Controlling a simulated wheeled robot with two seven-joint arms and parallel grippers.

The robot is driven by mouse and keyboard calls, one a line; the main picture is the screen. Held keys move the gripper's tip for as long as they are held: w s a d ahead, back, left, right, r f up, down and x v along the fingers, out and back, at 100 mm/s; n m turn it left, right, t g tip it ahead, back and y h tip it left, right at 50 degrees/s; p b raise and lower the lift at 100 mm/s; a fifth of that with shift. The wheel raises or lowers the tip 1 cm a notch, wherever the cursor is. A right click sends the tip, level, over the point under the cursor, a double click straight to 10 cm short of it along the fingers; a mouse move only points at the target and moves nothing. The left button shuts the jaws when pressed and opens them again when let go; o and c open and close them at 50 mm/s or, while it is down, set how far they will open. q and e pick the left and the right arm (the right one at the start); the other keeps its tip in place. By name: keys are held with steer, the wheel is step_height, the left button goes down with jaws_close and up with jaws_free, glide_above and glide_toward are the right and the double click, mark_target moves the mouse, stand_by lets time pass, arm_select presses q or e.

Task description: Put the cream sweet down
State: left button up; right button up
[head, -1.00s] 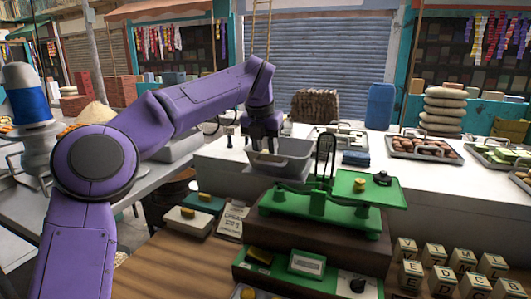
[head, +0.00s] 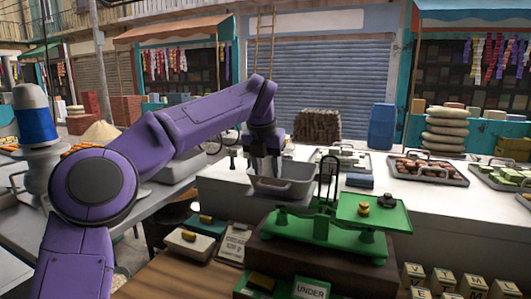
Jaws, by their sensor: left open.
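I cannot make out a cream sweet between the fingers or in the tub. My right gripper is out of view.
A sign reading "UNDER" (head: 311,289) is in front. Trays of sweets (head: 430,168) line the counter at right. Letter blocks (head: 443,280) stand at lower right.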

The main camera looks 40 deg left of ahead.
arm_select(q)
steer(key=p+v, duration=0.1)
steer(key=v, duration=0.8)
steer(key=shift+s+r, duration=0.1)
steer(key=shift+r, duration=0.05)
steer(key=shift+d, duration=0.1)
stand_by(3.5)
